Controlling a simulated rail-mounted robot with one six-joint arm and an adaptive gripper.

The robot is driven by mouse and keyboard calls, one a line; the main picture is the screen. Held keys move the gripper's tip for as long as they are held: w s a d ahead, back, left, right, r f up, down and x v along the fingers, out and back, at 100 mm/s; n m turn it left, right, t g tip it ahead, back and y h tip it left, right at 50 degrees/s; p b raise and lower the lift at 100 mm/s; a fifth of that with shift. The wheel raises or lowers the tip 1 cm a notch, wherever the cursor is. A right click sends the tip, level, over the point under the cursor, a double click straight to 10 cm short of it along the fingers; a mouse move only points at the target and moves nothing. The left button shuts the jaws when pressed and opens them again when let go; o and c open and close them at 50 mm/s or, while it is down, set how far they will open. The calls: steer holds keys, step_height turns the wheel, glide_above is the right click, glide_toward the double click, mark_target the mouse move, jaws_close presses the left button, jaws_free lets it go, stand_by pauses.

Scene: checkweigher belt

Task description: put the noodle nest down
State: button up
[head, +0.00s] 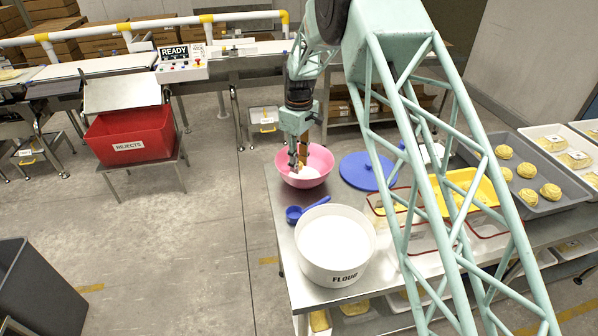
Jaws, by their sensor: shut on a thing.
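My gripper (297,165) points down into the pink bowl (318,176) at the left back of the metal table. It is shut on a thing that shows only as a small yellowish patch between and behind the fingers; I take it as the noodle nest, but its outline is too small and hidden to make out. Something white (304,173) lies in the bowl below the fingertips. I cannot tell whether the held thing touches it. Other yellow nests (527,170) sit in a grey tray (569,201) at the right.
A white flour tub (345,279), a blue scoop (306,210) and a blue lid (366,171) stand close to the bowl. Red-rimmed clear containers (416,240) and a yellow tray (487,193) are partly behind my arm. A red rejects bin (130,134) stands at the left.

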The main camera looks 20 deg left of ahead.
steer(key=shift+f, duration=0.15)
steer(key=shift+f, duration=1.75)
steer(key=shift+f+b, duration=0.35)
steer(key=shift+f, duration=0.25)
steer(key=o, duration=0.7)
step_height(320, 180, up, 13)
steer(key=shift+f+p, duration=0.15)
steer(key=shift+p, duration=0.5)
steer(key=shift+r, duration=0.25)
steer(key=shift+r, duration=0.1)
